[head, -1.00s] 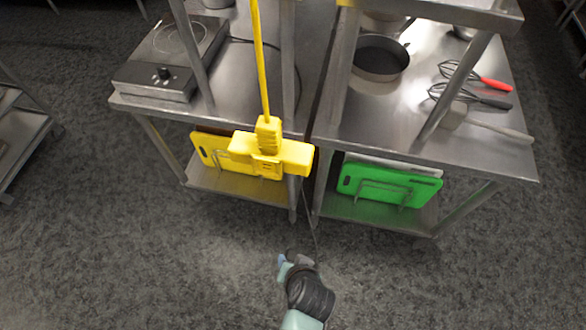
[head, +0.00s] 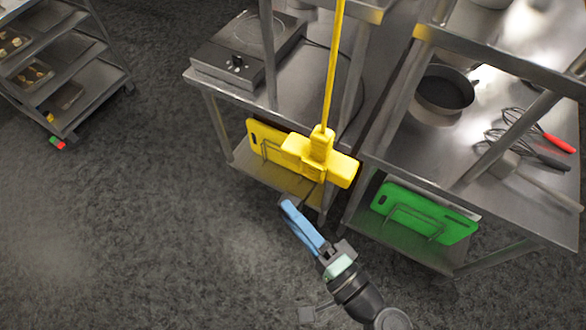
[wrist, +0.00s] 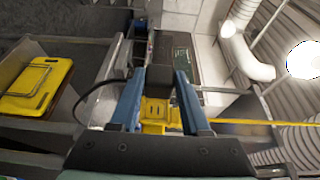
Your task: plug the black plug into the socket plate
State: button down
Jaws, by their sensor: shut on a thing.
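A yellow socket block (head: 340,172) hangs on a yellow cord in front of the steel tables in the head view. In the wrist view its socket face (wrist: 155,108) shows between my blue fingers, with dark slots. My gripper (head: 288,204) is below and left of the block in the head view, apart from it. In the wrist view my gripper (wrist: 160,78) is shut on the black plug (wrist: 160,50), which sits between the fingertips. A dark cord (wrist: 92,92) curves at the left of the fingers. The plug's prongs are not visible.
A hot plate (head: 240,60) stands on the left table and a pan (head: 444,90) on the right one. A yellow board (head: 262,135) and a green board (head: 425,212) stand on lower shelves. A rack (head: 85,75) is far left. Floor around my arm is clear.

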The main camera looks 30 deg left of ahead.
jog(key=shift+w+d+b, duration=0.1)
jog(key=shift+w+b, duration=0.85)
jog(key=shift+w, duration=1.7)
jog(key=shift+w+b, duration=0.5)
jog(key=shift+w, duration=0.2)
jog(key=shift+c, duration=1.5)
grip_release()
jog(key=shift+d, duration=0.1)
jog(key=b+v, duration=0.4)
jog(key=v, duration=0.9)
